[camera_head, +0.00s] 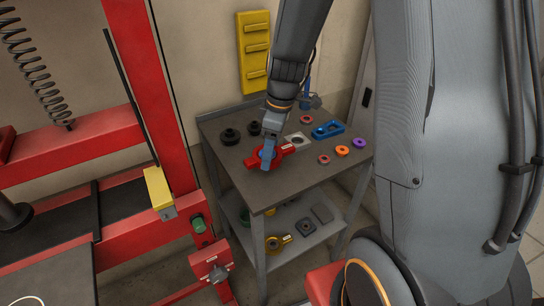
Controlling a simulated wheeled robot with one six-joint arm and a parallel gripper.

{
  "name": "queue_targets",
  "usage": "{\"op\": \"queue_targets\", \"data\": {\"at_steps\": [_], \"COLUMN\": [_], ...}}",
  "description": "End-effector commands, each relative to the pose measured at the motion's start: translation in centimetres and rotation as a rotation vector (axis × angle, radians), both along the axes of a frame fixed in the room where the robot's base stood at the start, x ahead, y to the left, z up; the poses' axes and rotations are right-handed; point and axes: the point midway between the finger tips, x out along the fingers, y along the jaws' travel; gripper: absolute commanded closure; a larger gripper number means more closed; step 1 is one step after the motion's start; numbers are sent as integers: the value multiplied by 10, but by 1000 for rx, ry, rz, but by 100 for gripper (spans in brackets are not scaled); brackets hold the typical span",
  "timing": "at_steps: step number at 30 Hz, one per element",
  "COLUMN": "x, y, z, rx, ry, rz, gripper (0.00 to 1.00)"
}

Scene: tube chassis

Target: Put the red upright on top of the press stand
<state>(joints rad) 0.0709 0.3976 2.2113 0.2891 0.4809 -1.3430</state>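A flat red part (288,149) with a small white label lies on the grey table top, its left end (252,162) showing past my gripper. It may be the red upright; I cannot tell for sure. My gripper (268,158) points down over its middle, with a blue piece at the tip that hides part of it. Whether the fingers are open or closed on it is not visible. A large red press frame (152,92) stands at the left, with a red crossbeam (80,140) and a yellow block (158,187) on its lower beam. No separate press stand is clearly identifiable.
The grey table (258,198) also holds black knobs (231,136), a blue bracket (328,129), an orange ring (342,150), a purple ring (358,143) and small red rings. A lower shelf (296,245) holds more parts. A yellow rack (254,52) hangs behind.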

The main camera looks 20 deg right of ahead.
Motion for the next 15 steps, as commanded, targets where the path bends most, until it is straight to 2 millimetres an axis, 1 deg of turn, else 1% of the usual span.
{"op": "queue_targets", "data": {"at_steps": [1, 5, 8, 12, 15], "x": [0, 1, 0, 0, 0], "y": [0, -1, -1, -2, -2], "z": [-4, -11, -21, -39, -47], "rx": [1, 0, 1, 1, 0], "ry": [1, -1, 1, 1, 0], "rz": [-2, -1, -4, -5, -4], "gripper": [71, 71, 71, 71, 71]}}
